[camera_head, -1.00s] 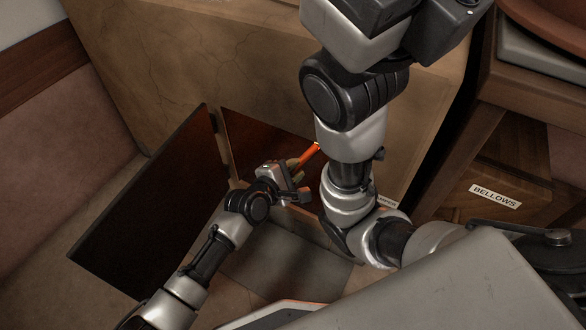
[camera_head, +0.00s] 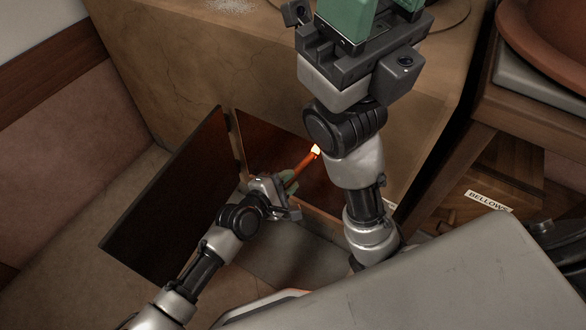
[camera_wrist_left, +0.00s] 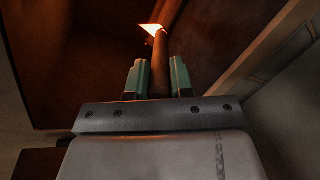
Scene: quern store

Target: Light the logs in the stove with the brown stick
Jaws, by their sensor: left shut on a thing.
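My left gripper (camera_head: 284,187) is shut on the brown stick (camera_head: 303,167). The stick's far end glows bright orange in the head view, and as a flame in the left wrist view, where the stick (camera_wrist_left: 159,68) stands between the green fingers. The stove (camera_head: 200,85) is a tan, cracked block with a dark door panel (camera_head: 165,200) swung out at the left. The stick points toward its reddish-lit opening (camera_head: 262,145). No logs can be made out. My right gripper (camera_head: 378,12) is at the top, its green fingers apart, tips cut off.
My right arm crosses in front of the stove and hides part of the opening. At the right stands a wooden shelf (camera_head: 440,180) with a "BELLOWS" label (camera_head: 489,201) and a reddish-brown bowl (camera_head: 555,45) on top. Floor shows at the left.

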